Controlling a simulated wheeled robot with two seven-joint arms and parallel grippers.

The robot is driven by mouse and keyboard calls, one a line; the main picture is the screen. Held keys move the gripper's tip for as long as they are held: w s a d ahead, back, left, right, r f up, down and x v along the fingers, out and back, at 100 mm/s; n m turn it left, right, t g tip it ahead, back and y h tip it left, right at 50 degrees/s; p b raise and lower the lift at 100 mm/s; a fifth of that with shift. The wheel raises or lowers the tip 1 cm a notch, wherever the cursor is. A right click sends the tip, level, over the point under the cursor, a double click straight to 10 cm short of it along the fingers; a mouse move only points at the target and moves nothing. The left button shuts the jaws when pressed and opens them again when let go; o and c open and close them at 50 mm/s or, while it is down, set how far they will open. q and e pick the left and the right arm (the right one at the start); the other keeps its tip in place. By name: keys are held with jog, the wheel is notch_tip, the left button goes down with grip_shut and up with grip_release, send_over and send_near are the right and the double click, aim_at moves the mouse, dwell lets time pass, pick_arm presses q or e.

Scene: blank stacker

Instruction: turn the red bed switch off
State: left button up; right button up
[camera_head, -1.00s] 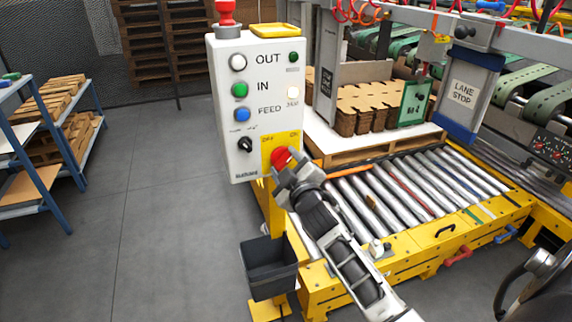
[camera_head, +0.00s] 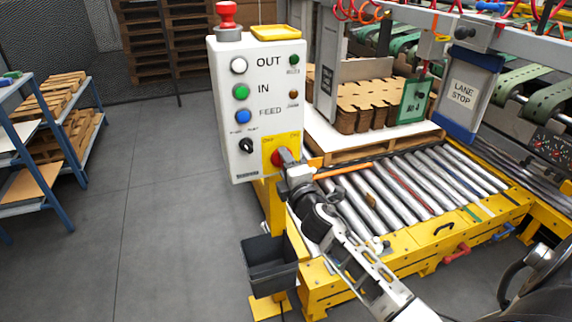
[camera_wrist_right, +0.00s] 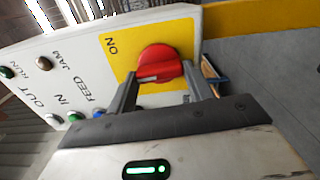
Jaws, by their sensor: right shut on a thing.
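The red bed switch (camera_head: 277,159) is a round rotary knob on a yellow plate (camera_head: 267,143) at the lower right corner of the white control box (camera_head: 228,110). My right gripper (camera_head: 287,158) is at the switch, its fingers shut on the knob and partly hiding it in the head view. In the right wrist view, the red knob (camera_wrist_right: 158,62) sits between the ends of the two fingers (camera_wrist_right: 160,88), with the word ON beside it on the plate. The knob's exact angle is hard to read. My left gripper is not in view.
The box carries white, green and blue buttons, a black selector (camera_head: 246,146) and a red mushroom button (camera_head: 228,14) on top. A dark bin (camera_head: 268,267) hangs below. The roller bed (camera_head: 400,190) with its yellow frame lies to the right.

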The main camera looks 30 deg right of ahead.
jog(key=shift+f+n+p, duration=0.15)
jog(key=shift+n+p, duration=0.5)
jog(key=shift+n, duration=3.65)
jog(key=o, duration=1)
jog(key=b+v, duration=0.2)
jog(key=v, duration=1.4)
